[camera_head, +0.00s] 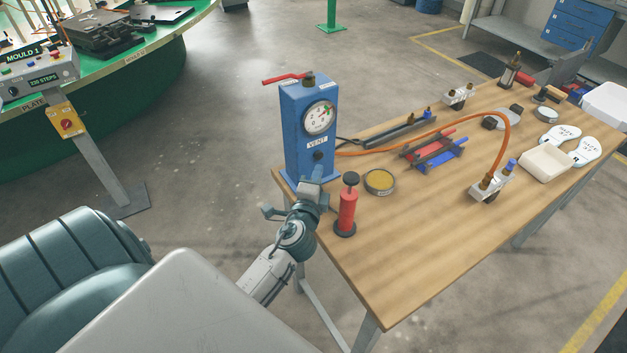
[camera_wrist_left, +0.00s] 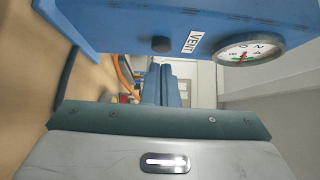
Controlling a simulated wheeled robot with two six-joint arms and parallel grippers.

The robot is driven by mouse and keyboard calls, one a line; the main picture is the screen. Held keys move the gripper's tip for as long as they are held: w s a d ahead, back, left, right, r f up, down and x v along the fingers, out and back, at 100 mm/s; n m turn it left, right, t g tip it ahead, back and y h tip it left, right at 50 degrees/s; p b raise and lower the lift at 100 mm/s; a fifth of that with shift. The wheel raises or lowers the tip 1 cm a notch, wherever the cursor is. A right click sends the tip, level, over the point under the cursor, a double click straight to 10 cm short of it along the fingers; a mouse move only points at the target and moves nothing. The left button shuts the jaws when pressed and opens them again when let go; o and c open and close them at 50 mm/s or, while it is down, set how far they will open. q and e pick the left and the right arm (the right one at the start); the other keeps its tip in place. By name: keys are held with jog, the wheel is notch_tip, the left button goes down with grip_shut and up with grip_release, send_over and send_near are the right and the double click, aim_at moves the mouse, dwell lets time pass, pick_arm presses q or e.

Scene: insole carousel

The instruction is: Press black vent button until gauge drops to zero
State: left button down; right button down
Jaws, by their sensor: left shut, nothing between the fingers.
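The blue vent unit (camera_head: 292,130) stands upright at the near left corner of the table. Its white round gauge (camera_head: 319,118) has a needle pointing to the upper right in the head view, off zero. The black vent button (camera_head: 318,156) is below the VENT label. In the left wrist view the button (camera_wrist_left: 161,45) and gauge (camera_wrist_left: 250,52) both show. My left gripper (camera_head: 317,172) is shut and empty, its fingertips just below the button in the picture. The button is uncovered and I see no contact. My right gripper is not in view.
A red hand pump (camera_head: 347,212) stands close to the right of my left gripper. An orange hose (camera_head: 430,125) arches over the wooden table (camera_head: 420,245), whose near part is clear. A red lever (camera_head: 287,79) tops the unit.

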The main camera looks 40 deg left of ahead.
aim_at(318, 155)
pick_arm(q)
jog(key=x, duration=0.3)
jog(key=shift+w+p, duration=0.15)
jog(key=shift+p, duration=0.15)
